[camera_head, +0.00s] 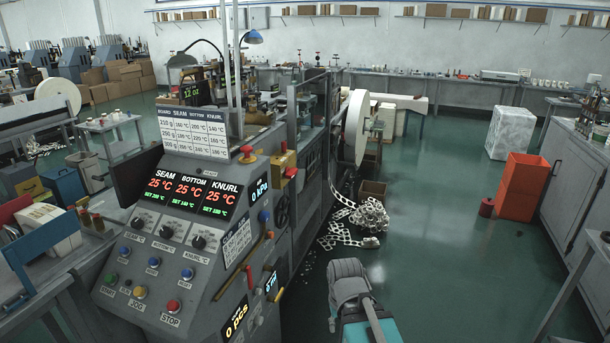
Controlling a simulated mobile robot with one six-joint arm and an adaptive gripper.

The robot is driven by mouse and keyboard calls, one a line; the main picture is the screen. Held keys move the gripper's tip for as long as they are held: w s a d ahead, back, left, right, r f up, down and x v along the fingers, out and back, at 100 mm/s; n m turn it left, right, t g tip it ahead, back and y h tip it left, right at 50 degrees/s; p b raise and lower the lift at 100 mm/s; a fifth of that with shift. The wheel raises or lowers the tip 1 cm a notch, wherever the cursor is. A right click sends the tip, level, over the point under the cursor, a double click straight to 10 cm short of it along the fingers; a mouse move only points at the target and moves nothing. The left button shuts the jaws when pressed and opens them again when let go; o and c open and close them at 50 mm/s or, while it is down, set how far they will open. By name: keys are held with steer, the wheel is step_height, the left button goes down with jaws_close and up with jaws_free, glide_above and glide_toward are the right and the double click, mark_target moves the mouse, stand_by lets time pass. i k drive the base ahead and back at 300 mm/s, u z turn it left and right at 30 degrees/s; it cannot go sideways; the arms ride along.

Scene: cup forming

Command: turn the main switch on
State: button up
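The grey control panel (205,262) of the cup-forming machine stands at the left front. Its SEAM, BOTTOM and KNURL displays (188,191) are lit and each read 25 °C. No control carries a readable main-switch label. A yellow box (283,161) with a red knob (290,173) is on the machine's side, right of the panel; I cannot tell whether it is the main switch or how it is set. A red button on a yellow base (247,154) sits on the panel's top edge.
Black knobs (166,231), coloured buttons (173,305) and a red-tipped lever (250,277) are on the panel. Punched paper scrap (362,218) lies beside the machine. An orange bin (521,187) and grey cabinets (570,195) stand right. Green floor (445,240) between is open.

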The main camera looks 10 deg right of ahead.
mark_target(288, 173)
steer(key=u, duration=0.15)
steer(key=i, duration=0.9)
steer(key=z, duration=0.1)
steer(key=k, duration=0.65)
steer(key=z, duration=0.25)
steer(key=i, duration=0.5)
steer(key=z, duration=0.4)
